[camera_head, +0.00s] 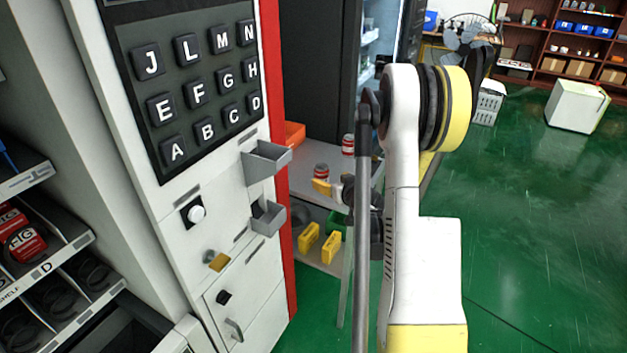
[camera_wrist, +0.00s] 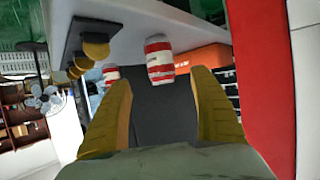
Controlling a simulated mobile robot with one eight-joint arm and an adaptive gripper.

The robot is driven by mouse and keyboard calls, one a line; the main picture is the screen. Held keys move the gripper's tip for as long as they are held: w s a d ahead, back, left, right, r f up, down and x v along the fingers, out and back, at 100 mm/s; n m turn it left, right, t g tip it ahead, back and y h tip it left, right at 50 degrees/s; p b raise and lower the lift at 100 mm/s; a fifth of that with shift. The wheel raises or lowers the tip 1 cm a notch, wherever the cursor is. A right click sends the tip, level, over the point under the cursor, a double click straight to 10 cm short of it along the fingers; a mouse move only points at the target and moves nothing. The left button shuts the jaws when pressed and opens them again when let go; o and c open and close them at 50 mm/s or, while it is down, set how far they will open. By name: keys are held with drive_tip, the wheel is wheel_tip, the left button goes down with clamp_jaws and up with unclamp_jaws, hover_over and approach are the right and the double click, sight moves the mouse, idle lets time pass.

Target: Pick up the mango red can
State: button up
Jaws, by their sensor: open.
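Two red-and-white cans stand on a grey shelf (camera_head: 310,155) beside the vending machine. The nearer can (camera_head: 321,171) is right by my gripper (camera_head: 322,187), and the farther can (camera_head: 348,144) is behind it. The wrist view looks turned over; one can (camera_wrist: 159,61) shows large, ahead of the gap between my fingers, and the other can (camera_wrist: 111,73) shows smaller near the left fingertip. My gripper (camera_wrist: 160,80) is open with nothing held. I cannot read the labels, so which can is mango is unclear.
The vending machine (camera_head: 225,170) with a letter keypad and small grey trays (camera_head: 265,160) stands left of the shelf. An orange bin (camera_head: 294,134) is at the shelf's back. Yellow boxes (camera_head: 307,238) sit on the lower level. Green floor (camera_head: 540,200) is open at right.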

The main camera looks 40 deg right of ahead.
sight(324, 176)
drive_tip(key=b+x, duration=0.3)
drive_tip(key=x, duration=0.6)
drive_tip(key=shift+b, duration=0.3)
drive_tip(key=c, duration=1.4)
